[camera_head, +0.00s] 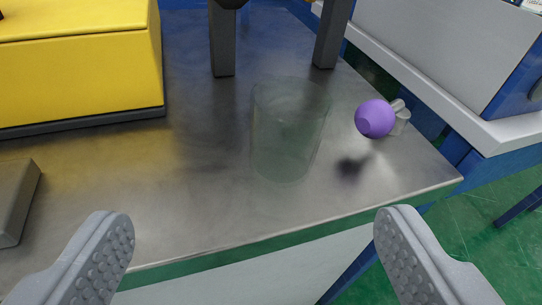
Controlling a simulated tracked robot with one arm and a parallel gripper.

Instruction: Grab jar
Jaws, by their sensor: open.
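A clear, greenish see-through jar (287,135) stands on the grey metal table, near the middle of the view. My gripper (248,245) is open, with its two grey, studded fingers wide apart at the lower left and lower right. The jar lies between and beyond the fingertips, and nothing is between the fingers. The jar's faint outline makes its rim and base hard to see exactly.
A purple ball-like thing with a grey part (376,118) is right of the jar, its shadow on the table (215,190). A yellow box (80,65) is at the left, a grey block (14,200) below it. Two dark posts (222,45) stand behind. The table's front edge is near.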

